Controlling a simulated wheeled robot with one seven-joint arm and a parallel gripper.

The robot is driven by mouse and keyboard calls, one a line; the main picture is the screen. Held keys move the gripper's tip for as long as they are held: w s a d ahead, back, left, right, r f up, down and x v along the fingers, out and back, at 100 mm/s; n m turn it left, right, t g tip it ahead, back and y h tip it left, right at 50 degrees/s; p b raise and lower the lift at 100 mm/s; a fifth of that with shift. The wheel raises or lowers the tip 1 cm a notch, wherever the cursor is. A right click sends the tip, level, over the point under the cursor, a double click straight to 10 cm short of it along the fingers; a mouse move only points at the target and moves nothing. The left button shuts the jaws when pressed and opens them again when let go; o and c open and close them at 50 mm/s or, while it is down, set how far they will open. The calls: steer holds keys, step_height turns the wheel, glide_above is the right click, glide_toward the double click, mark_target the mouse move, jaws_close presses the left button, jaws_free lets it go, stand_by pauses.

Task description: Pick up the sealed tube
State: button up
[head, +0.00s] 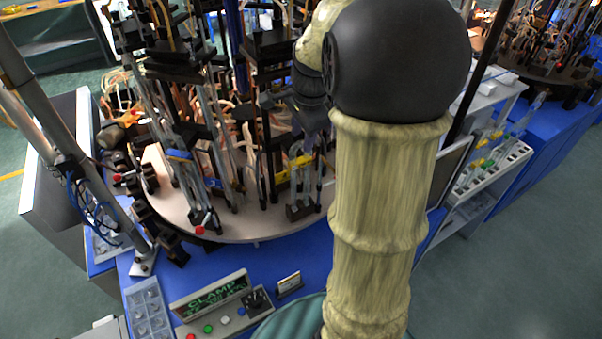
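My gripper (313,122) is dark and partly hidden behind my sleeved arm. It points down at the front right of the round machine, among the upright holders. I cannot tell whether its fingers are open or shut, or whether they touch anything. Several clear, thin upright tubes stand in the holders on the turntable (255,226). One holder with a yellow band (301,161) stands just below my gripper. I cannot tell which tube is the sealed one.
A control box (222,308) with a lit CLAMP display and coloured buttons sits at the front. A compartment tray (150,312) is left of it. A white rack (490,172) with tubes stands at the right. A slanted grey pole (75,150) rises at left. Many rods crowd the turntable.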

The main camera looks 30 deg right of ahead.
mark_target(300, 142)
steer(key=f, duration=0.1)
steer(key=w+f+p, duration=0.1)
steer(key=f, duration=0.2)
steer(key=shift+w+f+p, duration=0.25)
steer(key=shift+p, duration=0.05)
steer(key=shift+s, duration=0.1)
steer(key=shift+c, duration=0.2)
jaws_close()
